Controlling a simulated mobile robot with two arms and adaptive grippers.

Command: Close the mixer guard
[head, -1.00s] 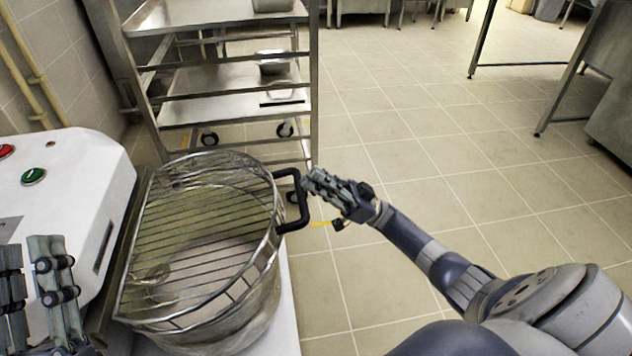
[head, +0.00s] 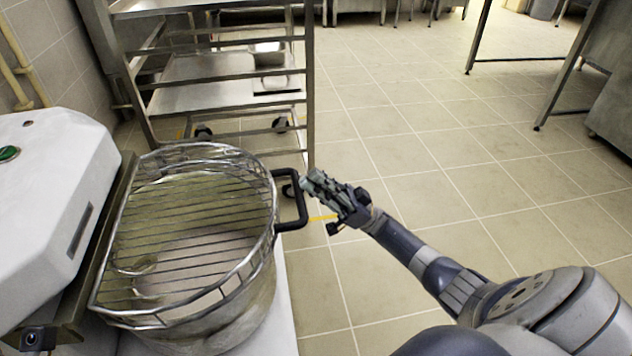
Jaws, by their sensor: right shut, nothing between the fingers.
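The mixer guard (head: 205,237) is a round wire grille with a metal rim, lying over the mixing bowl (head: 230,318). Its black handle (head: 303,200) sticks out at the right side. The white mixer body (head: 50,200) with a green button stands at the left. My right gripper (head: 312,182) is shut and empty. Its fingertips are at the outer side of the handle; I cannot tell whether they touch it. My left gripper is not in view.
A metal rack trolley (head: 225,95) with wheels stands behind the mixer. Steel tables (head: 590,60) stand at the right and far back. The tiled floor (head: 430,150) between them is clear.

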